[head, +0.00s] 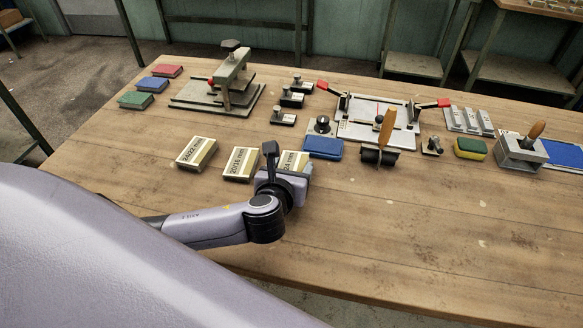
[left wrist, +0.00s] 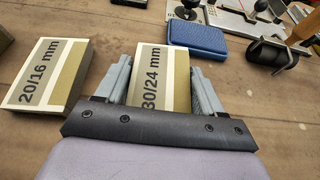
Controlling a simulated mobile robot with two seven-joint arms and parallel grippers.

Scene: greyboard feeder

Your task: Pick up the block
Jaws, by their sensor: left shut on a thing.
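The block labelled 30/24 mm (left wrist: 161,75) is cream and olive-gold and sits between the two grey fingers of my left gripper (left wrist: 163,88) in the left wrist view. The fingers are shut on its sides. In the head view my left gripper (head: 285,178) covers part of this block (head: 294,160), so only its far end shows. I cannot tell whether it rests on the table. A similar block labelled 20/16 mm (left wrist: 47,76) lies to its left, apart from the gripper; it also shows in the head view (head: 241,163). My right gripper is not in view.
Another labelled block (head: 196,152) lies further left on the wooden table (head: 400,235). A blue box (head: 323,147) is close to the right, with a black roller (head: 380,155) beyond it. A press (head: 228,85) stands behind. The table's front right is clear.

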